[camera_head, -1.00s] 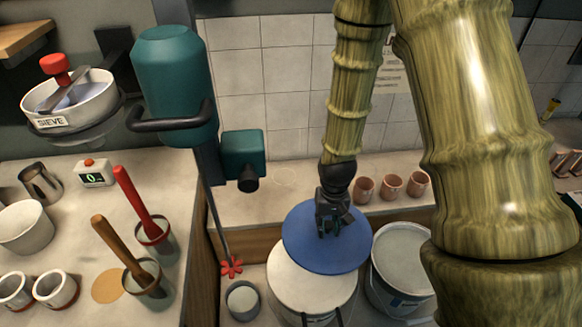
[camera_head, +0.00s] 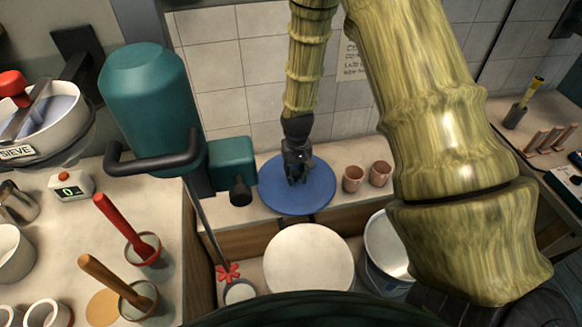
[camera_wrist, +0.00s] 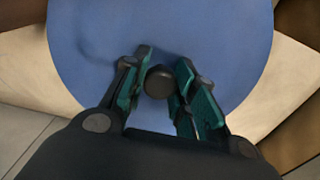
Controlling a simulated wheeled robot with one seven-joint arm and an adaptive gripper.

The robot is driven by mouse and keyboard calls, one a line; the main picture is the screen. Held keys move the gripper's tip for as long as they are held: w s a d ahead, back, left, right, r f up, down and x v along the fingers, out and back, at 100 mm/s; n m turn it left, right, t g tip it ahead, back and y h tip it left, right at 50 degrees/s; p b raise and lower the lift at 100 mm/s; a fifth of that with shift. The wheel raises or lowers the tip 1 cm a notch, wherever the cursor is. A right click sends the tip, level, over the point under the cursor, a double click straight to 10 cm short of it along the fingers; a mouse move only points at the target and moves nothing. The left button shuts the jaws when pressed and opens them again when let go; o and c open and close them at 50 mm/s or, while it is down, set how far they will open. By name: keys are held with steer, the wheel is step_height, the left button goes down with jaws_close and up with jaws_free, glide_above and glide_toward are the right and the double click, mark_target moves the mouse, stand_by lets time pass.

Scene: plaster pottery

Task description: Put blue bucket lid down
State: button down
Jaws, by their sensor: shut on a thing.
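The blue bucket lid (camera_head: 284,199) is a flat blue disc with a dark knob (camera_wrist: 159,81) at its middle. In the head view it is over the back counter, its front edge near the counter's front edge; I cannot tell whether it touches the surface. My gripper (camera_head: 297,180) points down at the lid's middle. In the wrist view my gripper (camera_wrist: 160,88) has its teal-lined fingers on either side of the knob, shut on it. The lid fills most of the wrist view and hides what is under it.
Two terracotta cups (camera_head: 353,178) stand close to the lid's right. A round pale-topped bucket (camera_head: 308,258) stands below the counter in front, with a second bucket (camera_head: 385,245) to its right. The teal mixer (camera_head: 160,95) stands to the left. A tiled wall is behind.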

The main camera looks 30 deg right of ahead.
steer(key=w, duration=0.3)
steer(key=w+p, duration=0.1)
steer(key=shift+w+d+f, duration=0.2)
steer(key=shift+w+d, duration=0.1)
steer(key=shift+d, duration=0.1)
steer(key=shift+w+f+p, duration=0.15)
steer(key=shift+p, duration=0.15)
steer(key=shift+f+p, duration=0.75)
steer(key=shift+f, duration=0.95)
steer(key=shift+f, duration=0.15)
steer(key=c, duration=1.1)
jaws_free()
steer(key=shift+c, duration=0.2)
step_height(320, 180, up, 12)
steer(key=b, duration=0.4)
